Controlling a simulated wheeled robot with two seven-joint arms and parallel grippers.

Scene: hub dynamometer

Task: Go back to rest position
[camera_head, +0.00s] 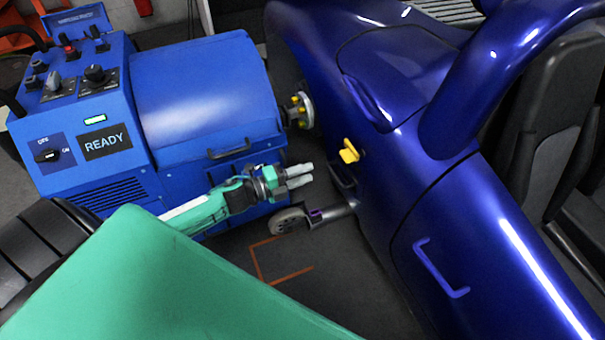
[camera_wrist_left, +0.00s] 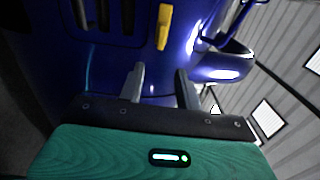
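My left gripper (camera_head: 300,175) reaches in from the left, in front of the blue dynamometer unit (camera_head: 200,90) and short of the blue car (camera_head: 440,200). Its two fingers are apart with nothing between them. In the left wrist view the gripper (camera_wrist_left: 160,85) also shows spread, empty fingers, with the car body (camera_wrist_left: 120,65) beyond them. A yellow handle (camera_head: 349,151) on the car's side is just past the fingertips and apart from them; it also shows in the left wrist view (camera_wrist_left: 164,27). My right gripper is not in view.
The unit has a panel with knobs and a READY display (camera_head: 105,143). A hub with yellow studs (camera_head: 299,110) sits between unit and car. A small wheel (camera_head: 289,221) on an arm is below my left gripper. Orange lines (camera_head: 265,262) mark the open floor.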

